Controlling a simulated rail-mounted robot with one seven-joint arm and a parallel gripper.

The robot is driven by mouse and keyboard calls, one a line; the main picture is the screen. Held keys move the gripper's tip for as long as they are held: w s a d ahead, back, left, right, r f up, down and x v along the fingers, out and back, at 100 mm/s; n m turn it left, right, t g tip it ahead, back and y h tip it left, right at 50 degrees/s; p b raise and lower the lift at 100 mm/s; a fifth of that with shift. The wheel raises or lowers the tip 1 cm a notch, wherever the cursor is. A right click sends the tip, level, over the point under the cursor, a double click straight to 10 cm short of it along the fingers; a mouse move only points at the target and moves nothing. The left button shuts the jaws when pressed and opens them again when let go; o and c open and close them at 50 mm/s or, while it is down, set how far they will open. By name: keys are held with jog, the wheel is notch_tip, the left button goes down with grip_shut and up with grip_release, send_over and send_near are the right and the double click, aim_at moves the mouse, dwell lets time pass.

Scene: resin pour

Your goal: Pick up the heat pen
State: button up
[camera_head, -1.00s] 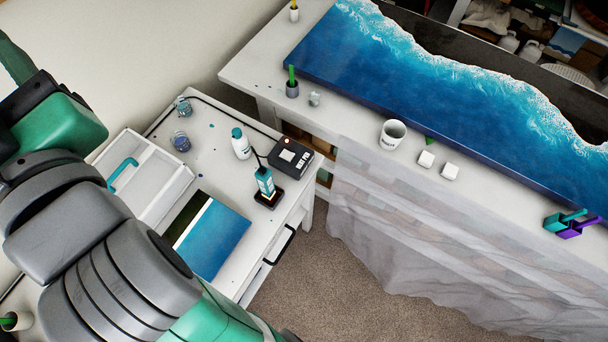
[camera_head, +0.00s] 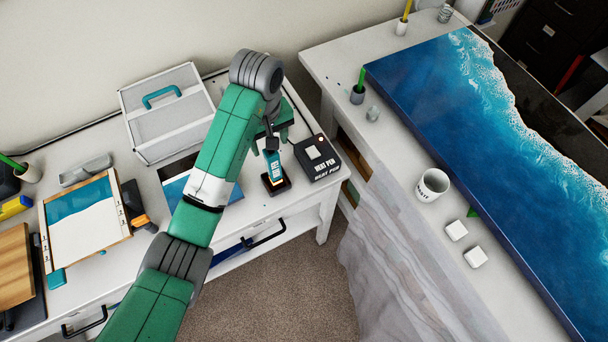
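The heat pen (camera_head: 274,168) is a teal-blue pen with a dark top. It stands upright in a small black stand (camera_head: 277,187) on the white side table, with an orange glow at its base. Beside it on the right is a black control box (camera_head: 318,158) labelled "HEAT PEN". My gripper (camera_head: 275,130) is at the end of the green arm, close to the top of the pen in this view. The arm partly hides it, so its fingers do not show clearly. I cannot tell whether it touches the pen.
A grey-white box (camera_head: 165,115) with a teal handle stands behind left. A blue panel (camera_head: 177,190) lies partly under my arm. A framed board (camera_head: 85,220) lies on the left. On the right, a bench holds a blue resin slab (camera_head: 480,130) and a white cup (camera_head: 432,185).

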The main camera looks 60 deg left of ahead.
aim_at(272, 158)
notch_tip(272, 158, down, 2)
jog(key=shift+s, duration=0.1)
notch_tip(272, 158, down, 6)
jog(key=shift+d+r, duration=0.1)
jog(key=shift+r, duration=0.05)
jog(key=c, duration=1)
jog(key=shift+r, duration=0.1)
jog(key=shift+c, duration=0.2)
